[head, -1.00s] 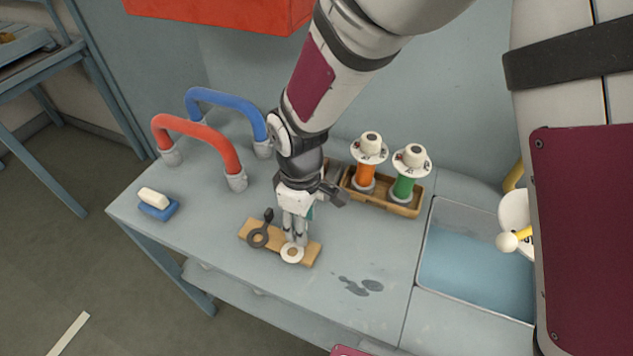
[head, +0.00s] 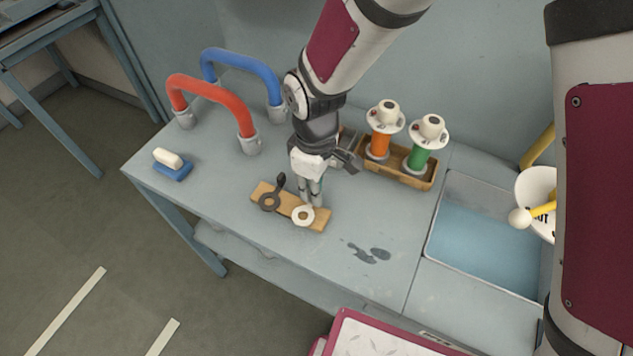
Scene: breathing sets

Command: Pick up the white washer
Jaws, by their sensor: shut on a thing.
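The white washer (head: 303,216) is a flat pale ring at the right end of a small wooden board (head: 323,222) on the grey-blue bench. My gripper (head: 313,201) points down over that end of the board, with its fingers closed on the washer's far edge. The washer looks flat on or just above the board; I cannot tell which. A dark grey ring with a handle (head: 270,200) lies on the left part of the board, apart from my fingers.
Behind my gripper, a wooden tray (head: 420,183) holds an orange cylinder (head: 379,146) and a green cylinder (head: 418,158). Red (head: 215,95) and blue (head: 245,66) hoses arch at the left, near a blue-and-white block (head: 172,165). A basin (head: 480,235) is at the right. Dark wet patches mark the front.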

